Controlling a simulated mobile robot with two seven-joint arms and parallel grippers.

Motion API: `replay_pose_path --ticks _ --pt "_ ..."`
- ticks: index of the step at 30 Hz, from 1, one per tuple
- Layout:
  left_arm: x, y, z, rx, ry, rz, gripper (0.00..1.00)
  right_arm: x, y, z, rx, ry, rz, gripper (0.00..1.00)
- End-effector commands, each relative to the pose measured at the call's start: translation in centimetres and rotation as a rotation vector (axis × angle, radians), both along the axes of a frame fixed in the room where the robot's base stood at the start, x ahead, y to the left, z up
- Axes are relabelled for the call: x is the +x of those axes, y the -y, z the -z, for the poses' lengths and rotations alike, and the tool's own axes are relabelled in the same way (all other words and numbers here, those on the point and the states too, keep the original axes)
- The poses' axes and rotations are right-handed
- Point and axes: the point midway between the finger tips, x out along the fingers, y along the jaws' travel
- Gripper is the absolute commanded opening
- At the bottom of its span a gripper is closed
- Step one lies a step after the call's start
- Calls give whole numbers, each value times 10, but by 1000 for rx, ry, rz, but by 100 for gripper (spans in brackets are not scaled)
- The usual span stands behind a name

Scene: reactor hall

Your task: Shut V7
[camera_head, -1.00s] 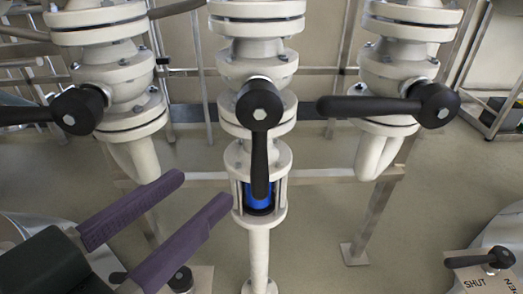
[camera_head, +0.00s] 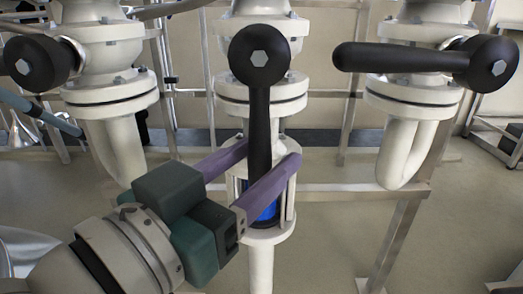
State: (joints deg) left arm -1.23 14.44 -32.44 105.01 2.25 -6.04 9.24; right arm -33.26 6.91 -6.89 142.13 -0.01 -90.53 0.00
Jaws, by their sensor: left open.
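Three white valves with black lever handles stand in a row; I see no tag that tells which is V7. The middle handle (camera_head: 260,115) hangs straight down, in line with its pipe. The right handle (camera_head: 410,58) lies level, pointing left from its hub. The left handle (camera_head: 35,62) shows its hub at the left edge; its lever is mostly out of view. My left gripper (camera_head: 262,160) is open, its two purple fingers on either side of the middle handle's lower end. I cannot tell whether they touch it. My right gripper is not in view.
A sight glass with blue inside (camera_head: 265,212) sits behind the fingers, below the middle valve. Metal frame rails (camera_head: 350,190) and posts run behind the pipes. Floor at the right (camera_head: 480,230) is clear.

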Motion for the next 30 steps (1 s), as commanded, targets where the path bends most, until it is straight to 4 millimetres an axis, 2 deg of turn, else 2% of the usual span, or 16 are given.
replay_pose_path --ticks 10,25,30 --pt "4 3 0 -1 -1 1 57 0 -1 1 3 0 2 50" --pt "3 3 0 0 0 0 1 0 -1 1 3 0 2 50" --pt "3 3 0 0 0 0 0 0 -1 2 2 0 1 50"
